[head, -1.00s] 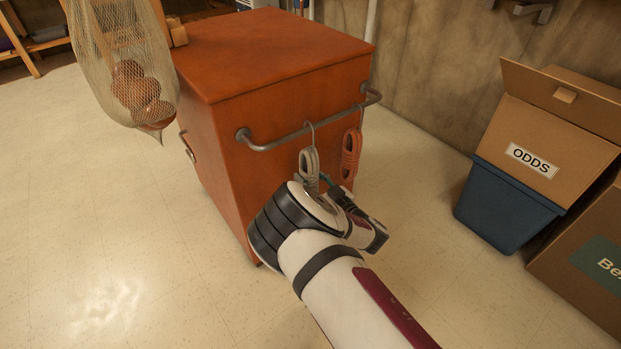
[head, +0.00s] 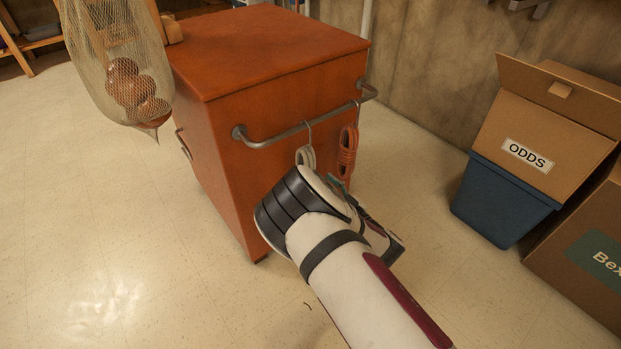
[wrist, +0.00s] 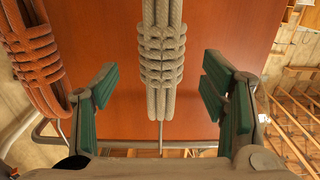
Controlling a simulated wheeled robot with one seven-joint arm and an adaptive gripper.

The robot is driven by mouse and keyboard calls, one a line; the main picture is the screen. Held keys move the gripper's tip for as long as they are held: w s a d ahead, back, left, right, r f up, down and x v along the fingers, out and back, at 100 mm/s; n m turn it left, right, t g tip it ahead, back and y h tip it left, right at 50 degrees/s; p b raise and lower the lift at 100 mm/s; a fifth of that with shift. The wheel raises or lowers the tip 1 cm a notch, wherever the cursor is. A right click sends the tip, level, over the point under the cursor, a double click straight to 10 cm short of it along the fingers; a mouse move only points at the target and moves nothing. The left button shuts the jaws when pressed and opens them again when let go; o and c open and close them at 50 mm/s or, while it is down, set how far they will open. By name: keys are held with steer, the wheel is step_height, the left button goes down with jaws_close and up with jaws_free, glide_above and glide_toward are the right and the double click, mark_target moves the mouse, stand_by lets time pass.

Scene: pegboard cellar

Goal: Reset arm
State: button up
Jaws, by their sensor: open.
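My gripper (wrist: 160,80) is open in the wrist view, its green-padded fingers spread wide to either side. A grey coiled cord (wrist: 161,45) shows between the fingers and is not gripped; I cannot tell how far beyond the fingertips it is. In the head view the grey cord (head: 305,156) hangs from a hook on the metal rail (head: 275,136) of the orange cabinet, its lower part hidden by my arm. An orange coiled cord (head: 347,153) hangs to its right, and it also shows at the left of the wrist view (wrist: 35,50).
The orange cabinet (head: 260,50) stands just beyond my arm. A net bag (head: 120,75) with several round brown things hangs at upper left. The floor at left is clear.

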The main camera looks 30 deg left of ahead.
steer(key=v, duration=0.6)
steer(key=w+d+r+m+t+h, duration=0.7)
steer(key=w+d+r, duration=0.25)
steer(key=w, duration=0.35)
steer(key=d+r+m+g+h, duration=0.45)
steer(key=d+r+h, duration=0.4)
steer(key=d, duration=0.75)
steer(key=s+d+r+m+g, duration=0.1)
steer(key=s+d+r, duration=0.25)
steer(key=s, duration=0.25)
steer(key=s+d+r+g, duration=0.2)
steer(key=s+d+r, duration=0.15)
steer(key=s, duration=0.35)
steer(key=s+d+r+m+g, duration=0.1)
steer(key=s+d+r, duration=0.25)
steer(key=s, duration=0.25)
steer(key=s+d+r+g+h, duration=0.1)
steer(key=s+d+r+g, duration=0.15)
steer(key=s, duration=1.15)
steer(key=s+d+r+g, duration=0.1)
steer(key=s+d+g, duration=0.2)
steer(key=s, duration=1.1)
step_height(320, 180, up, 38)
steer(key=t+p, duration=0.4)
steer(key=p, duration=3.3)
steer(key=shift+w, duration=0.2)
